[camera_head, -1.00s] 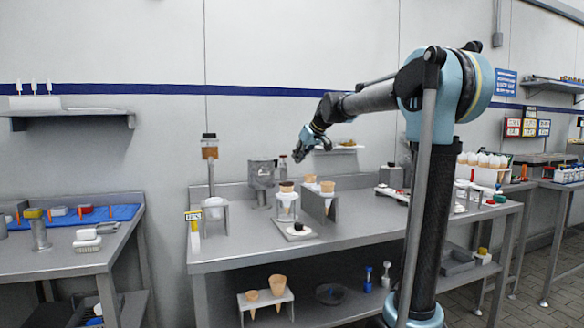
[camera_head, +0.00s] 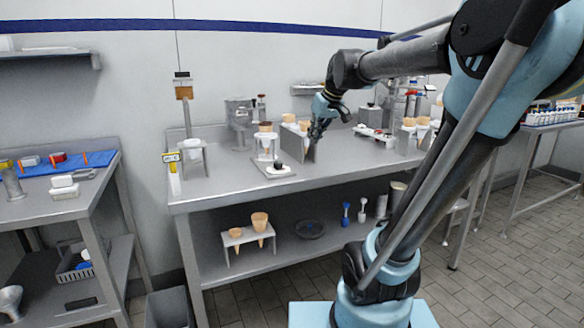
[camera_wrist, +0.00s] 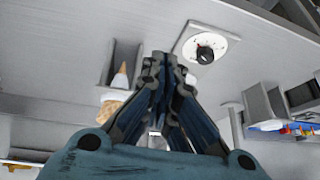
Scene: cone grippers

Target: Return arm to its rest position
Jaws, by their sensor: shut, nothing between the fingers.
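My gripper (camera_head: 316,134) is over the middle workbench (camera_head: 225,180), just right of the small stand with cones (camera_head: 302,127). In the wrist view my gripper (camera_wrist: 160,58) has its fingers together with nothing between them. A cone in a grey holder (camera_wrist: 122,76) lies left of the fingers there. A square plate with a round white dial (camera_wrist: 207,46) lies to their right. My arm reaches from the right side of the head view, with its column in front of the bench's right part.
A cone on a stand (camera_head: 265,140) and a dispenser (camera_head: 240,120) stand left of my gripper. More cones (camera_head: 415,130) stand to the right. The lower shelf holds a cone rack (camera_head: 247,234). Open tiled floor (camera_head: 520,240) lies at the right.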

